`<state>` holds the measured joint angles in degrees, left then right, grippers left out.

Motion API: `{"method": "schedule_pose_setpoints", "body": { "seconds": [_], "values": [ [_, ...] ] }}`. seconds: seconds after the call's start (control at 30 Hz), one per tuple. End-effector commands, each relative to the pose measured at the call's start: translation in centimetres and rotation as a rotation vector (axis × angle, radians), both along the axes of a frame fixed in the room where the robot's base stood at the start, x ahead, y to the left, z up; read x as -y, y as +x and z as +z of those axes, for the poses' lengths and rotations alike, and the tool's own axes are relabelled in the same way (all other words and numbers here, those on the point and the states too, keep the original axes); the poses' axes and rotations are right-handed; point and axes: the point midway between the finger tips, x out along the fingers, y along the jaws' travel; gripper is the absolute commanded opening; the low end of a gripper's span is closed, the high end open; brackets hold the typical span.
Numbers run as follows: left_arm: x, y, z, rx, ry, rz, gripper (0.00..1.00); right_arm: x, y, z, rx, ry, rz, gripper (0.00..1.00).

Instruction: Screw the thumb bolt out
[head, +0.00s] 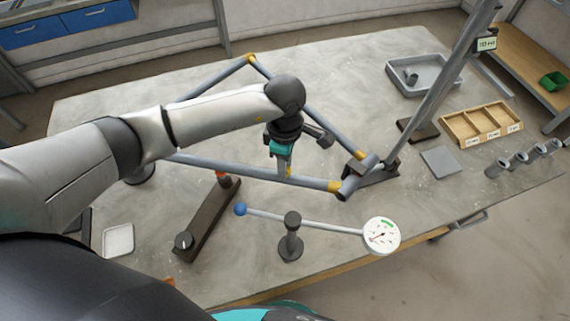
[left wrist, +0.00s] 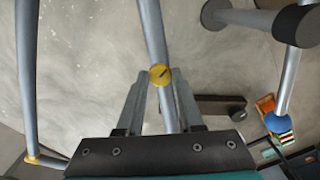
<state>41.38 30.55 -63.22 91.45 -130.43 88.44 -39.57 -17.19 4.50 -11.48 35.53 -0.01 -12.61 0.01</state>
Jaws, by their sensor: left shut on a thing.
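The thumb bolt shows in the left wrist view as a round yellow head (left wrist: 160,74) with a dark mark, on a grey-blue tube of the frame. In the head view my left gripper (head: 283,168) points down onto the front tube of the frame (head: 230,168), and the bolt there is mostly hidden. In the left wrist view the fingers of my left gripper (left wrist: 160,80) stand on both sides of the yellow head, shut on it. My right gripper is in neither view.
In front of the frame, a stand (head: 290,240) carries a lever with a blue ball (head: 240,209) and a round dial (head: 381,236). A dark bar with a knob (head: 184,240) lies left. A grey tray (head: 425,62) and wooden divided box (head: 458,128) sit right.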

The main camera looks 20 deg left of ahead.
Motion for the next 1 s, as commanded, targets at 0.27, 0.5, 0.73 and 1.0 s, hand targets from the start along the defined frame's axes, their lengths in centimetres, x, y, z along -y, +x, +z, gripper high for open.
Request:
{"method": "schedule_pose_setpoints", "body": {
  "seconds": [0.27,0.5,0.73,1.0],
  "values": [
    [-0.1,0.0,-0.1,0.001,0.003,0.263,0.00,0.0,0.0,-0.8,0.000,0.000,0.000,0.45],
    [-0.1,0.0,-0.1,0.001,0.002,0.490,0.00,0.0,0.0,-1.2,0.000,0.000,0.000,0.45],
    [-0.1,0.0,-0.1,0.002,0.003,0.709,0.00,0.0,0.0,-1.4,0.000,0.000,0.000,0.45],
    [-0.1,0.0,-0.1,0.003,0.002,0.966,0.00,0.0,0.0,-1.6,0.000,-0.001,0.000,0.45]
  ]
}}
